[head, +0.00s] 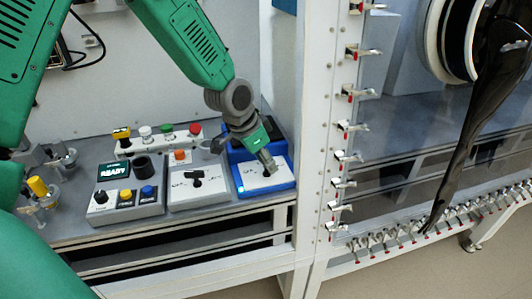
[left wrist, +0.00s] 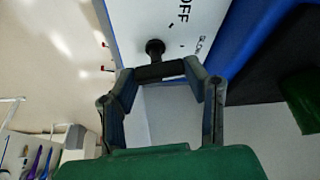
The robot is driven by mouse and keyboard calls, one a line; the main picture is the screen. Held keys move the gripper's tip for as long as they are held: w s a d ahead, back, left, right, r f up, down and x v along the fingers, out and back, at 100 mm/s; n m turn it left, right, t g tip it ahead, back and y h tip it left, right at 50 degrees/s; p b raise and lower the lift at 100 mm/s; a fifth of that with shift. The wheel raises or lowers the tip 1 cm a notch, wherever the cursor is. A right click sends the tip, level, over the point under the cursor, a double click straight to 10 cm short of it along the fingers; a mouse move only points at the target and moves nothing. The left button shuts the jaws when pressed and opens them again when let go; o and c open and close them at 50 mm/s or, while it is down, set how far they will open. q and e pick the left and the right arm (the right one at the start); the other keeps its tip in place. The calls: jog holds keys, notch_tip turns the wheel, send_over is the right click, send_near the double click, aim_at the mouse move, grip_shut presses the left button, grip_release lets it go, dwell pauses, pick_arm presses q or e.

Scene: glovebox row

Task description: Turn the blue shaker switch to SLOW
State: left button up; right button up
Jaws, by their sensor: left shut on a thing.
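The blue shaker (head: 241,189) stands at the right end of the shelf, with a white top plate. The plate (left wrist: 150,18) also shows in the left wrist view with the printed word OFF and a smaller, partly readable label beside it. My left gripper (head: 270,164) reaches down onto this plate. In the left wrist view its fingers (left wrist: 160,72) are shut on the black switch handle (left wrist: 155,48), which stands out from the plate. My right gripper is not in view.
Left of the shaker is a grey box (head: 205,196) with a black T-shaped switch. Further left is a button panel (head: 124,208) with a READY display. Behind them is a strip of coloured knobs (head: 158,144). A white frame post (head: 313,130) stands close right of the shaker.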

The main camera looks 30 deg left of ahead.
pick_arm(q)
jog(key=shift+w+m+h+p, duration=0.15)
jog(key=shift+m+h+p, duration=0.25)
jog(key=shift+m+p, duration=0.8)
jog(key=o, duration=1.1)
jog(key=shift+c, duration=0.2)
jog(key=shift+o, duration=0.4)
jog(key=shift+a, duration=0.1)
jog(key=shift+g, duration=0.3)
